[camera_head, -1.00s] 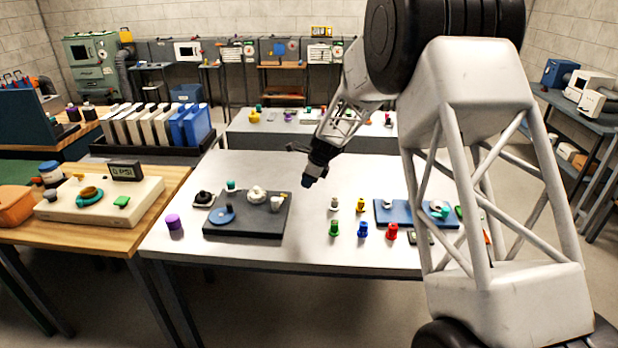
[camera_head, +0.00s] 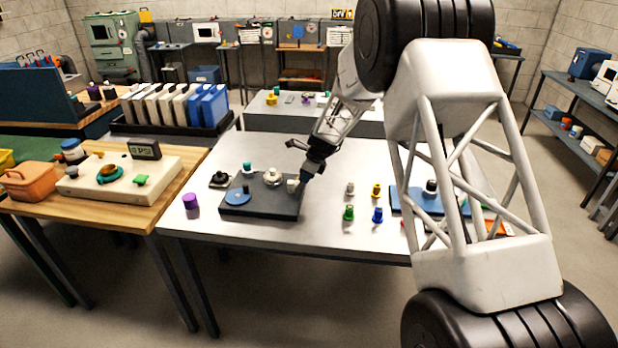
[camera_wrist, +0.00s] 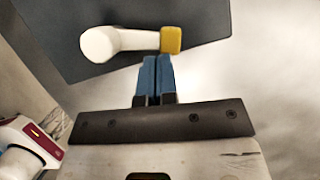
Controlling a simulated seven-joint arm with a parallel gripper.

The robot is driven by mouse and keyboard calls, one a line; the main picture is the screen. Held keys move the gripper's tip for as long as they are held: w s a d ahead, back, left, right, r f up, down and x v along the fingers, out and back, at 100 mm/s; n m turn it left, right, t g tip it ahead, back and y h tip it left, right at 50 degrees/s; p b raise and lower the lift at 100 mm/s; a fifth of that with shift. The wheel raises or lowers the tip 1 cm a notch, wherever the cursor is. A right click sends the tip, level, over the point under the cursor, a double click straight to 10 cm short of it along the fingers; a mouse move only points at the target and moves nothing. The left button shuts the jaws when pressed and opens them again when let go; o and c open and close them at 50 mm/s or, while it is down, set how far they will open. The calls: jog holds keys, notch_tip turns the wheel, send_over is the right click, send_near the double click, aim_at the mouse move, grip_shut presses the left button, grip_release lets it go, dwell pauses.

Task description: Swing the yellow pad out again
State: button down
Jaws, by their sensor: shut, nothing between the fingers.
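The yellow pad (camera_wrist: 171,39) is a small block at the right end of a white swing arm (camera_wrist: 130,41) in the wrist view. The arm has a rounded white knob at its left end and lies over a dark grey board (camera_wrist: 200,12). My gripper (camera_wrist: 157,58) has its blue fingers shut and empty, with the tips just below the pad; I cannot tell if they touch it. In the head view my gripper (camera_head: 303,182) is low at the right edge of the board (camera_head: 262,209), beside a small white part (camera_head: 292,186). The yellow pad cannot be made out there.
The board also carries a blue disc (camera_head: 238,198) and a white knob (camera_head: 272,176). A purple cylinder (camera_head: 190,201) stands to its left. Green (camera_head: 348,213) and blue (camera_head: 377,215) pegs stand to its right. The white table is clear between board and pegs.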

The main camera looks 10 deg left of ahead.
jog(key=shift+w+a+n, duration=0.2)
jog(key=shift+a+n, duration=0.3)
jog(key=shift+a, duration=0.05)
dwell(0.4)
jog(key=shift+d, duration=1.9)
jog(key=v, duration=1)
jog(key=shift+w, duration=0.2)
jog(key=shift+d+r, duration=0.1)
jog(key=shift+d, duration=0.05)
